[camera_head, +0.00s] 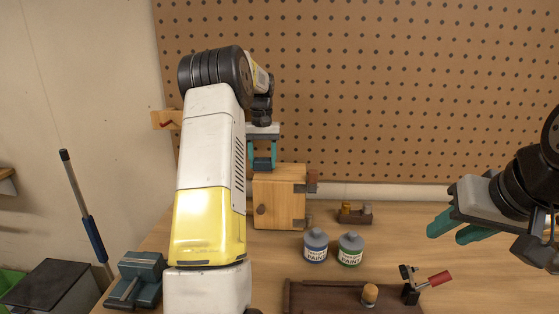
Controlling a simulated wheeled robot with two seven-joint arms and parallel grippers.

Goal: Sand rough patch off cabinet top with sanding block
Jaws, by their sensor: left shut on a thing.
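The small wooden cabinet (278,205) stands on the workbench against the pegboard, with a round knob on its front. My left gripper (262,157) points down over the left part of the cabinet top (290,170). Its teal fingers are shut on a dark block, which looks like the sanding block (262,163). The block is at the top's level; I cannot tell whether it touches. No rough patch can be made out; the arm and gripper hide part of the top. My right gripper (457,229) is at the right, empty, its teal fingers apart.
Two paint jars, blue (316,246) and green (350,249), stand in front of the cabinet. A dark tray (335,296) and a red-handled clamp (425,283) are nearer. A small plane (355,213) lies behind. A vise (136,280) is at left.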

